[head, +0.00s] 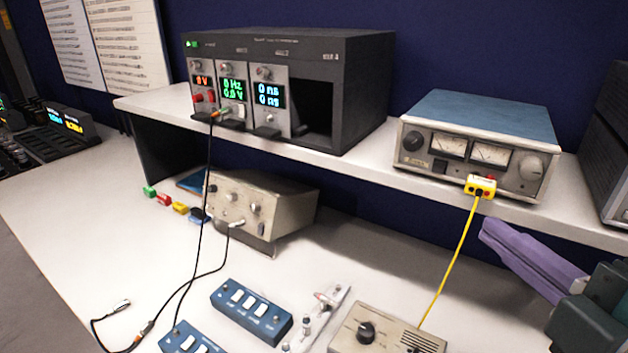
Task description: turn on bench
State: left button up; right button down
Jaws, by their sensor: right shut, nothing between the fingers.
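The bench (70,225) is a pale worktop with a raised white shelf (150,104). On the shelf, a dark instrument rack (355,85) has lit red, green and blue readouts and one empty bay. A blue-topped power supply (490,112) with two dial meters, a small dark switch and knobs stands to its right. A yellow plug (481,186) sits at its front. My right gripper (490,234), with purple fingers, is shut and empty, below and in front of the supply's right side, apparently apart from it. My left gripper is out of view.
A beige box with knobs (262,205) stands under the shelf. Blue switch boxes (251,311) and a beige speaker box (388,332) lie at the front. A black cable and a yellow cable (450,262) hang from the shelf. A dark case (612,150) stands at right.

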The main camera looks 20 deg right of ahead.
jog(key=shift+a, duration=0.15)
jog(key=p, duration=0.2)
send_near(439, 168)
jog(key=w+a, duration=0.3)
jog(key=w, duration=0.2)
jog(key=shift+w+d+f, duration=0.25)
jog(key=shift+d+f, duration=0.05)
jog(key=shift+d, duration=0.15)
jog(key=shift+w+d+f, duration=0.2)
jog(key=shift+d+f, duration=0.1)
jog(key=shift+d, duration=0.1)
jog(key=shift+w+d+f, duration=0.15)
jog(key=shift+w+d, duration=0.2)
jog(key=shift+d, duration=0.1)
